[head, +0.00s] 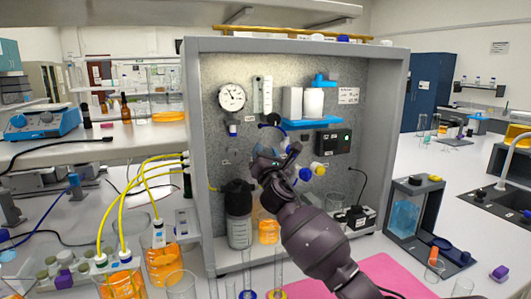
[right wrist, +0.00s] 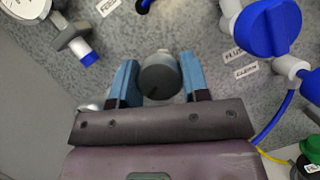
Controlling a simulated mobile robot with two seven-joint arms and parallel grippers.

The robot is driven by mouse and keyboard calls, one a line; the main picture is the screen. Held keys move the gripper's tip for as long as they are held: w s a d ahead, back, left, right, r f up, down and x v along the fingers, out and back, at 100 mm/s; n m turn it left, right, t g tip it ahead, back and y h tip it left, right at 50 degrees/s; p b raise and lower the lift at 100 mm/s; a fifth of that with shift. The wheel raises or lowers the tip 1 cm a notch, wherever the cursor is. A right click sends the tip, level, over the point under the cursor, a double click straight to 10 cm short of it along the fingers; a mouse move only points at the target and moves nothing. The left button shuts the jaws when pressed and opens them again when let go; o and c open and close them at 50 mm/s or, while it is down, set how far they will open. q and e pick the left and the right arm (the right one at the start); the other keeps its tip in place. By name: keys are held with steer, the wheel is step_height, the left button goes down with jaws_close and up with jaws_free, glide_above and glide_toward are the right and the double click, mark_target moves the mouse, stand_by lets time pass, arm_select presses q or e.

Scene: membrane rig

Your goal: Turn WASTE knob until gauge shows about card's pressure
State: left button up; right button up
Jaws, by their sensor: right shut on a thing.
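The round white gauge (head: 232,97) with a dark needle is on the rig's back panel at upper left; its reading is too small to tell. Its edge also shows in the right wrist view (right wrist: 32,22). My right gripper (head: 266,152) is at the panel, below and right of the gauge. In the right wrist view its two blue fingers are shut on a dark grey round knob (right wrist: 160,76), one on each side. I see no WASTE label by this knob. A small white card (head: 348,95) is on the panel's right side, its print unreadable. My left gripper is out of view.
A blue-handled valve (right wrist: 270,28) is close to the right of the gripper. A grey bottle (head: 239,215) and a beaker of orange liquid (head: 268,228) stand below in the rig. A black box (head: 333,142) is right of the gripper. A pink mat (head: 395,275) lies in front.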

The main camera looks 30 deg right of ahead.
steer(key=m+g+h+p, duration=0.1)
steer(key=m, duration=0.2)
steer(key=m+g+p, duration=0.1)
steer(key=m, duration=0.2)
steer(key=shift+m+h, duration=0.3)
steer(key=shift+h, duration=0.1)
steer(key=shift+m+g, duration=0.3)
steer(key=o, duration=0.8)
steer(key=shift+o, duration=0.7)
